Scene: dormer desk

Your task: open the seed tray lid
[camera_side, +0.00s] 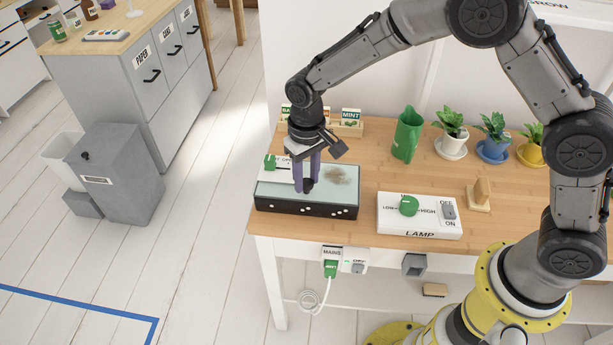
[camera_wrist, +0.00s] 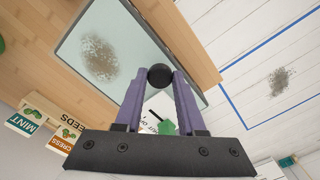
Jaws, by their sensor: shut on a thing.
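The seed tray (camera_side: 285,207) is a long black box at the left front of the desk. Its lid (camera_side: 338,192) is a pale glassy panel lying flat over the tray, with a brown-grey smudge showing on or through it. The lid also shows in the wrist view (camera_wrist: 130,75). A round black knob (camera_wrist: 160,75) stands on the lid near one edge. My gripper (camera_side: 308,184) reaches down over the tray, and its purple fingers (camera_wrist: 159,82) are shut on the knob. The lid looks closed.
A white lamp panel (camera_side: 388,219) with a green dial sits right of the tray. A green jug (camera_side: 407,135), seed packets (camera_side: 351,122) and several potted plants (camera_side: 494,138) stand behind.

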